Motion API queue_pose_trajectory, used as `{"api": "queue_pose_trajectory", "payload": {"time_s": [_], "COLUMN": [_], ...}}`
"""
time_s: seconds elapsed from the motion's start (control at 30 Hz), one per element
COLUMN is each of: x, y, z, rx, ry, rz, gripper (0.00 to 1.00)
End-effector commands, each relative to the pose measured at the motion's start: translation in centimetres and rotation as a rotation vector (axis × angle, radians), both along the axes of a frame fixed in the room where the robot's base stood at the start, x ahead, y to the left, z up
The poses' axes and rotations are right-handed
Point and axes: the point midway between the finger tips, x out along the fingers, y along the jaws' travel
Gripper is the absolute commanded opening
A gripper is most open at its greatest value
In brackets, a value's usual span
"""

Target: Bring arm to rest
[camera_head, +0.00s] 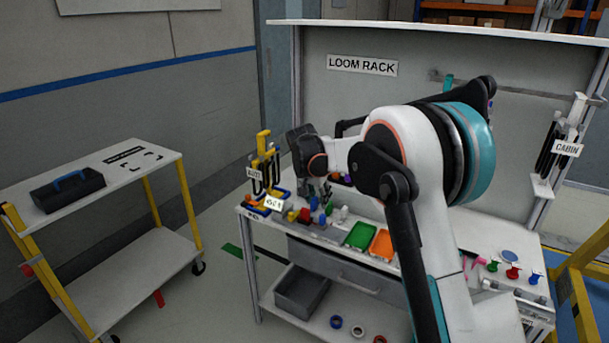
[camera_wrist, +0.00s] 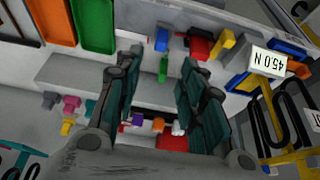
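My arm (camera_head: 425,150) reaches over the workbench, bent, with its wrist at the bench's left half. My gripper (camera_wrist: 160,82) is open in the wrist view, its two dark fingers well apart. A green piece (camera_wrist: 163,68) shows between the fingers but lies beyond them; no finger is seen touching it. Nothing is seen held. In the head view the dark end of the arm (camera_head: 304,150) is above the small parts at the bench's left end, and the fingers are hard to make out.
The bench (camera_head: 465,240) carries a green tray (camera_head: 361,235), an orange tray (camera_head: 382,245) and several small coloured parts. A yellow stand with dark hooks (camera_head: 264,150) is close left of the wrist. A cart (camera_head: 145,165) with a dark toolbox (camera_head: 68,189) stands left, with open floor between.

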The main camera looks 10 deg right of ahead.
Motion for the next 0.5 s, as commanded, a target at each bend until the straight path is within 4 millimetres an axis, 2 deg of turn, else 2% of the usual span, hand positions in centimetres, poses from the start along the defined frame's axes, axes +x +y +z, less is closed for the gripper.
{"api": "queue_pose_trajectory", "payload": {"time_s": [0.17,0.3,0.5], "x": [-3.0,-6.6,-12.2], "y": [-1.1,-2.1,-3.5], "z": [3.8,7.3,11.2], "rx": [0.006,0.010,0.013], "ry": [-0.008,-0.020,-0.040], "rz": [0.050,0.109,0.190], "gripper": [0.37,0.37,0.37]}}
